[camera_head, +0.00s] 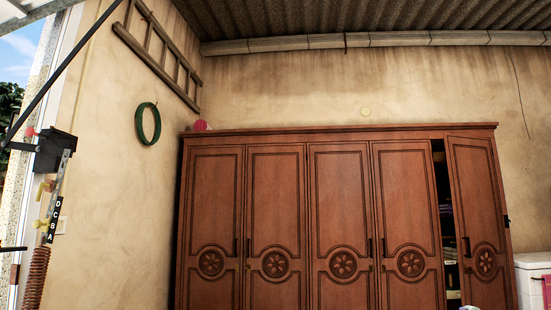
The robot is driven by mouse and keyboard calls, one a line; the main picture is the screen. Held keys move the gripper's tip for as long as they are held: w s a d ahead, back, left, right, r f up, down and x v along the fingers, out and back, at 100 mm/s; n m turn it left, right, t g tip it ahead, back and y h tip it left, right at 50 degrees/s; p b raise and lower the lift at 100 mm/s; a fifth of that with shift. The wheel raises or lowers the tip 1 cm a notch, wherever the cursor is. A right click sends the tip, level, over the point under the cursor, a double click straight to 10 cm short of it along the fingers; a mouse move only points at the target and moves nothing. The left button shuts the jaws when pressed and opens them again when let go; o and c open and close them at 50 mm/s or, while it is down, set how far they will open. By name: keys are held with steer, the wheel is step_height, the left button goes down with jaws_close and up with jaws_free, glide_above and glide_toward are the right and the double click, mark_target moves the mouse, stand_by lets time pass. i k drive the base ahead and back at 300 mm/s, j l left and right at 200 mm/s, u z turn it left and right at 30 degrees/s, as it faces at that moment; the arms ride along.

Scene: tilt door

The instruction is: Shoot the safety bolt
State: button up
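At the left edge is the tilt door's side hardware. A black box (54,150) sits on a metal arm, with a red knob (30,132) at its upper left. Below it is a metal strip with the letters D, C, B, A (54,220) and small yellow parts (41,223) beside it. A rusty coil spring (36,278) hangs lower down. I cannot tell for sure which of these small parts is the safety bolt. My gripper is not in view.
A long dark rod (65,67) slants across the upper left. A wooden wardrobe (340,200) fills the middle, its rightmost door (478,220) ajar. A wooden ladder (160,55) and a green hose ring (148,123) hang on the wall. A white appliance (530,270) stands at right.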

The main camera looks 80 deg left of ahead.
mark_target(29, 132)
steer(key=u, duration=4.15)
